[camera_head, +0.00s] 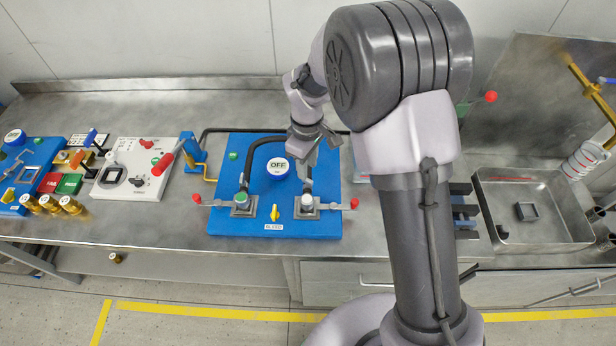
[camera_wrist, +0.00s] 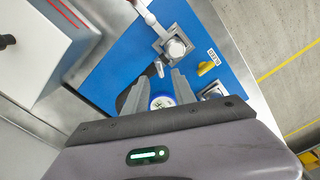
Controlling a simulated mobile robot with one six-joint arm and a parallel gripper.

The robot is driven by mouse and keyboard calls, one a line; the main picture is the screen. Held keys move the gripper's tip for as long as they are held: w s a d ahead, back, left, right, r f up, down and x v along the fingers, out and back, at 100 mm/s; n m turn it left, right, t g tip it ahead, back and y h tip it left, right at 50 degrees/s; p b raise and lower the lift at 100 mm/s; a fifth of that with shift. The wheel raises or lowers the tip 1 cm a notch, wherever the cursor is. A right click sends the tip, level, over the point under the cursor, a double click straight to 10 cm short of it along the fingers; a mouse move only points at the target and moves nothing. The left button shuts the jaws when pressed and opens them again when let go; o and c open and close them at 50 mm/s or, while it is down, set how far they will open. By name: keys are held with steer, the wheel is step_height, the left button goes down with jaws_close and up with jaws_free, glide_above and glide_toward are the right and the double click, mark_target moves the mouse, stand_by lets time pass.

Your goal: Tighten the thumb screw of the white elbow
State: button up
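The white elbow (camera_head: 307,201) sits in a grey clamp at the right front of the blue panel (camera_head: 225,170), with a black hose at it. The white elbow also shows in the wrist view (camera_wrist: 175,47). A small grey piece, likely its thumb screw (camera_wrist: 158,69), stands beside the clamp, in line with the gap between my fingertips. My gripper (camera_head: 314,158) is above the panel, behind the white elbow; in the wrist view (camera_wrist: 160,78) its fingers are apart with nothing visibly held. I cannot tell whether the fingers touch the screw.
A green-topped elbow (camera_head: 241,198) sits in a similar clamp at left. The OFF dial (camera_head: 278,168), a yellow valve handle (camera_head: 274,212) and red-tipped levers (camera_head: 353,203) are close by. A metal tray (camera_head: 490,215) is at right. The panel's front edge is near the bench edge.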

mark_target(307, 182)
step_height(307, 182, down, 6)
steer(key=shift+r+b, duration=0.25)
steer(key=shift+b, duration=0.15)
jaws_close()
steer(key=m+b, duration=0.1)
steer(key=m, duration=0.4)
steer(key=shift+m+b, duration=0.3)
steer(key=shift+m, duration=0.1)
steer(key=m+b, duration=0.1)
steer(key=m, duration=0.5)
steer(key=shift+b, duration=0.4)
steer(key=shift+m, duration=0.3)
